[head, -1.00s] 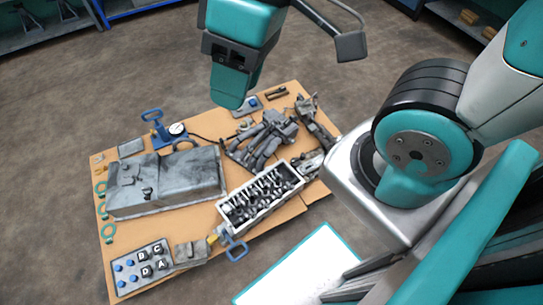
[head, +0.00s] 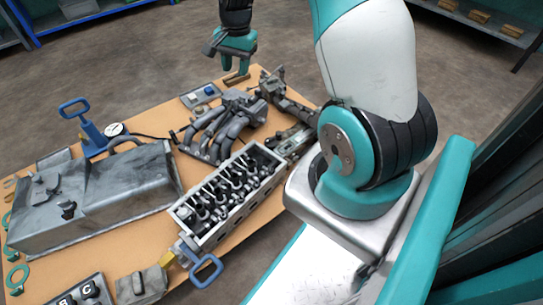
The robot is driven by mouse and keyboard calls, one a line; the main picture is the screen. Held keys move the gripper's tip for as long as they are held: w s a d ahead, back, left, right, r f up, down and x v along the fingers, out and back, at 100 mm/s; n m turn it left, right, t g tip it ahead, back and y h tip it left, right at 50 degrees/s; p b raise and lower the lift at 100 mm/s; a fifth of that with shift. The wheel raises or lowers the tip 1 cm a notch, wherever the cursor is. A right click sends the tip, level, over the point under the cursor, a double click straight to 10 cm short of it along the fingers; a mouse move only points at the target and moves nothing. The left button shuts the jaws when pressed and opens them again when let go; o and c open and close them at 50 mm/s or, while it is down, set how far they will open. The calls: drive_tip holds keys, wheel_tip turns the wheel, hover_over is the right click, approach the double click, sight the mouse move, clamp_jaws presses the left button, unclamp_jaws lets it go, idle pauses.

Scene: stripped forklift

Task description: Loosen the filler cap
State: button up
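A grey, tank-like metal part (head: 100,195) lies at the left of the orange-brown tabletop in the head view. A small dark knob-like fitting (head: 68,209) sits on its near side, and a raised grey fitting (head: 42,187) is farther left on it. I cannot tell for certain which of them is the filler cap. My gripper (head: 236,68) is teal and points down over the far edge of the table, well away from the tank. Its two fingers look apart with nothing between them.
An open engine block (head: 222,205) stands mid-table, with a pipe manifold (head: 215,132) behind it. A blue-handled pump with a gauge (head: 92,135) stands behind the tank. A blue-handled tool (head: 203,270) is at the front.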

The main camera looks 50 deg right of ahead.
sight(271, 141)
drive_tip(key=s+d+f+m+b, duration=0.1)
drive_tip(key=d+f+m+b, duration=0.25)
drive_tip(key=d+f, duration=0.45)
drive_tip(key=s+d+f+m+b, duration=0.2)
drive_tip(key=d+f+b, duration=0.2)
drive_tip(key=f, duration=0.7)
drive_tip(key=shift+g+h, duration=0.4)
drive_tip(key=f+b, duration=0.3)
drive_tip(key=f, duration=0.2)
drive_tip(key=f+b, duration=0.3)
drive_tip(key=f, duration=0.3)
drive_tip(key=f+b, duration=0.3)
drive_tip(key=f, duration=0.3)
drive_tip(key=shift+w+a, duration=0.15)
drive_tip(key=shift+w, duration=0.1)
clamp_jaws()
